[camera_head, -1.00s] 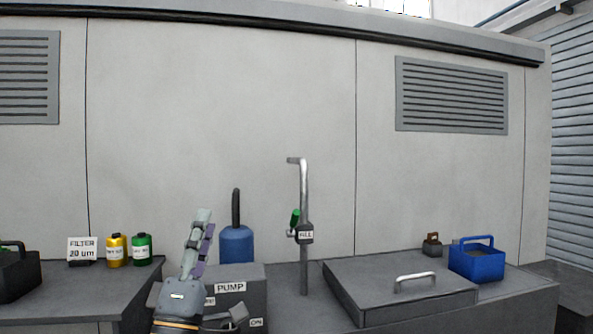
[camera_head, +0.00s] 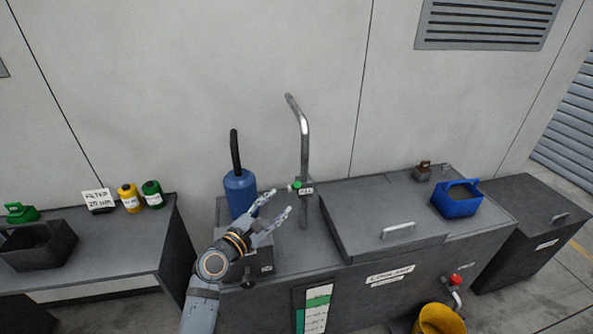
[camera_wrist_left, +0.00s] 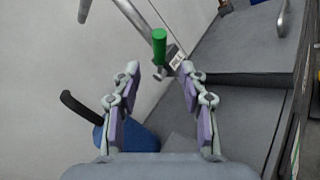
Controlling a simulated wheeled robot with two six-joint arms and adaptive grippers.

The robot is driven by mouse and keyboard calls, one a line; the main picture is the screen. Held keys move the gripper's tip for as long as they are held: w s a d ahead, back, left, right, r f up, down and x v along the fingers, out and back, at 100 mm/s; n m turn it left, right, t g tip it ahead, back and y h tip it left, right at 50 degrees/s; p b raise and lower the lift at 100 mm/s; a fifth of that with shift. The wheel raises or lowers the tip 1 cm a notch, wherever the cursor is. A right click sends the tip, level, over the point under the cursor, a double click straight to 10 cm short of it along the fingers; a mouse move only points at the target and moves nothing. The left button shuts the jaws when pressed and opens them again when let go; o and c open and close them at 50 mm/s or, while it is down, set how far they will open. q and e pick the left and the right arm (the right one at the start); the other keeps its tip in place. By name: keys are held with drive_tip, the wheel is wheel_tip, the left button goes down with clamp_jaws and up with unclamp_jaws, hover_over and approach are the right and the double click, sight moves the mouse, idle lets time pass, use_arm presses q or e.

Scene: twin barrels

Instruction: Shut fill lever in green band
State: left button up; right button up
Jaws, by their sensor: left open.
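The fill lever's green handle (camera_head: 295,185) sits on the upright metal fill pipe (camera_head: 304,140), beside a small white label (camera_head: 306,191). In the left wrist view the green handle (camera_wrist_left: 159,45) stands roughly upright, just beyond the gap between my fingertips. My left gripper (camera_head: 280,203) is open and empty, just left of and below the lever; its two fingers also show in the left wrist view (camera_wrist_left: 160,72). A gauge panel with green bands (camera_head: 318,302) is on the tank front; the liquid level is too small to read. My right gripper is not in view.
A blue bottle (camera_head: 241,192) with a black neck stands left of the pipe. A lid with a handle (camera_head: 345,215) and a blue carrier (camera_head: 457,204) are on the right. A yellow bucket (camera_head: 440,320) stands below a red-handled tap (camera_head: 456,280). Filter cans (camera_head: 130,199) are on the left bench.

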sight(294, 187)
use_arm(q)
drive_tip(key=x, duration=1)
drive_tip(key=shift+w+d, duration=0.15)
drive_tip(key=shift+w, duration=0.05)
clamp_jaws()
